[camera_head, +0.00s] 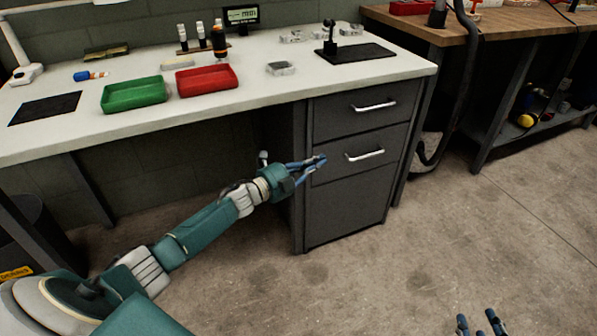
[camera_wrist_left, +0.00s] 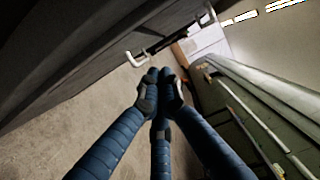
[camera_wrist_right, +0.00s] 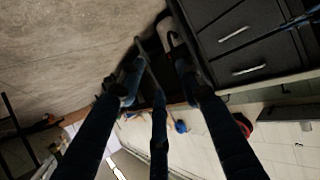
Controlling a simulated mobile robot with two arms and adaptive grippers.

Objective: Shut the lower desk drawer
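The grey desk pedestal (camera_head: 301,190) has an upper drawer (camera_head: 340,112) and a lower drawer (camera_head: 335,170), each with a pale bar handle. The lower drawer's handle (camera_head: 365,155) is in plain view, and its front looks about flush with the pedestal. My left gripper (camera_head: 322,161) is at the left part of the lower drawer's front; contact cannot be told. Its fingertips are together and empty in the left wrist view (camera_wrist_left: 157,78). My right gripper (camera_head: 479,322) is low over the floor, far from the drawers. Its fingers are spread and empty in the right wrist view (camera_wrist_right: 158,75).
The white desktop (camera_head: 260,108) holds a green tray (camera_head: 133,94), a red tray (camera_head: 207,80), bottles and small parts. A wooden workbench (camera_head: 510,22) stands at the right, with a dark hose (camera_head: 466,90) hanging beside it. The floor before the pedestal is clear.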

